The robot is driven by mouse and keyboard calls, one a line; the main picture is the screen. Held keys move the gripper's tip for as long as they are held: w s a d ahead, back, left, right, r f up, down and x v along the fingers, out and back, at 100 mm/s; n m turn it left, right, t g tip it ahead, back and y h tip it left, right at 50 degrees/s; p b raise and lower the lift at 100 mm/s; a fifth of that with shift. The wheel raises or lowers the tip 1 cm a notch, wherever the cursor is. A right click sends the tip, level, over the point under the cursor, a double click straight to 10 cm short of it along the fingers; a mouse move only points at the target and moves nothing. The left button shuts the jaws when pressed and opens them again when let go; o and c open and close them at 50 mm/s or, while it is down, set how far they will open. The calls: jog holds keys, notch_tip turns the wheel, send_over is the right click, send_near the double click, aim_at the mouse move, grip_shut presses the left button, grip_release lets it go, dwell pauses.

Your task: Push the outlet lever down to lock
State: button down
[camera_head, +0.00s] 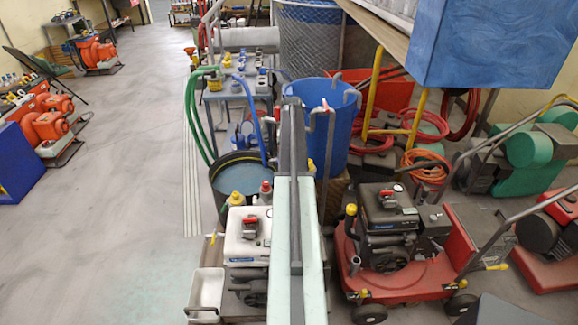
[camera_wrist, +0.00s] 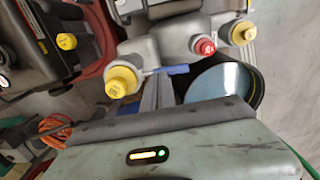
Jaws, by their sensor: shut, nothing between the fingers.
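My gripper (camera_head: 292,104) reaches up the middle of the head view, with its narrow grey fingers together and nothing visible between them. In the wrist view the fingers (camera_wrist: 158,85) point away from me, together, toward a small blue piece (camera_wrist: 173,70). A small red lever-like part (camera_head: 325,105) sits on grey pipework close to the right of the fingertips in the head view. I cannot tell for sure which of these is the outlet lever. Contact with the fingers cannot be made out. My arm hides part of the pipework.
A blue barrel (camera_head: 346,130) stands behind the pipework. A dark tub of water (camera_head: 240,180) is at left, beside green hoses (camera_head: 190,120). A red engine cart (camera_head: 400,275) stands at right. Yellow-capped grey fittings (camera_wrist: 122,80) are close to the fingers. The grey floor (camera_head: 120,210) at left is open.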

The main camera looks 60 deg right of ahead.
jog(key=shift+f, duration=0.1)
jog(key=shift+f+b, duration=3)
jog(key=shift+b, duration=0.1)
jog(key=r+p, duration=0.3)
jog(key=p, duration=0.1)
jog(key=w+r+p, duration=0.1)
jog(key=r+p, duration=0.2)
jog(key=r, duration=0.1)
jog(key=a+r+p, duration=0.1)
jog(key=r+p, duration=0.3)
jog(key=shift+w+a+r+p, duration=0.1)
jog(key=shift+w+r+p, duration=0.15)
jog(key=shift+w+p, duration=0.1)
jog(key=shift+f, duration=0.15)
